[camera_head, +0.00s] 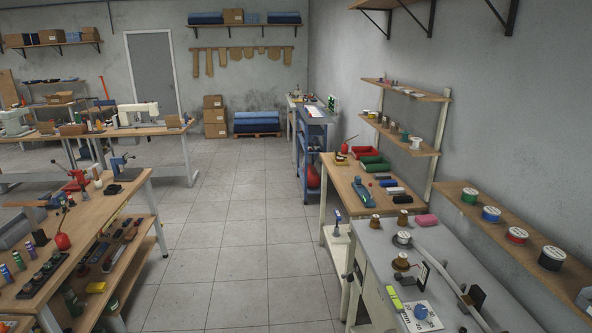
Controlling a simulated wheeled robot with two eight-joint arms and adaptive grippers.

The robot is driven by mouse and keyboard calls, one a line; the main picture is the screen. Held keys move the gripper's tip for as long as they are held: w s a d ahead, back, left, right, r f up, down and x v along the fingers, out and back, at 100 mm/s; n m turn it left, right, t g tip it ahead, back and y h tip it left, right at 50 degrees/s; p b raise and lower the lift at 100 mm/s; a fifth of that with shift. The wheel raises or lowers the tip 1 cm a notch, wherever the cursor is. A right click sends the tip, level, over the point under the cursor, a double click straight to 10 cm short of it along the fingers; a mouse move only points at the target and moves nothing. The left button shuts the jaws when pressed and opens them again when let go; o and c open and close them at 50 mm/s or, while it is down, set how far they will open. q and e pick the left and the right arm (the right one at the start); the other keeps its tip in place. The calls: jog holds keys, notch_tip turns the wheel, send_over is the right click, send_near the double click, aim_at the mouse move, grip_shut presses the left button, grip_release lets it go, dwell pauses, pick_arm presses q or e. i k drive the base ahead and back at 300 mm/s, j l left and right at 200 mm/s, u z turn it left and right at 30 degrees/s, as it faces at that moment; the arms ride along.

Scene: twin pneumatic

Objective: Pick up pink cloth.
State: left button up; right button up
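A small pink item (426,220), which looks like the folded or rolled pink cloth, lies near the far edge of the grey-topped table (372,240) at the right. It is small in view, so its exact shape is hard to tell. Brown spools (402,217) stand just left of it. Neither of my grippers shows in the head view, so nothing is seen touching the pink item.
The grey table also holds a pale curved bar, a yellow-green item (394,298) and a white dial plate (421,316). A wooden bench (348,196) with coloured rolls stands beyond. Wall shelves flank the right. A tiled aisle (240,235) is clear; a workbench (85,222) stands left.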

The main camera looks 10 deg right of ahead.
aim_at(423, 220)
jog(key=i+j+z, duration=0.1)
jog(key=i+z, duration=0.4)
jog(key=i+j+z, duration=0.25)
jog(key=z, duration=0.2)
jog(key=i+j+z, duration=0.75)
jog(key=z, duration=0.15)
jog(key=i+j+z, duration=0.2)
jog(key=j+z, duration=0.2)
jog(key=i+j+z, duration=0.15)
jog(key=j+z, duration=0.25)
jog(key=i+j+z, duration=0.1)
jog(key=j+z, duration=0.3)
jog(key=i+j+z, duration=0.15)
jog(key=i+j, duration=0.05)
jog(key=j, duration=0.05)
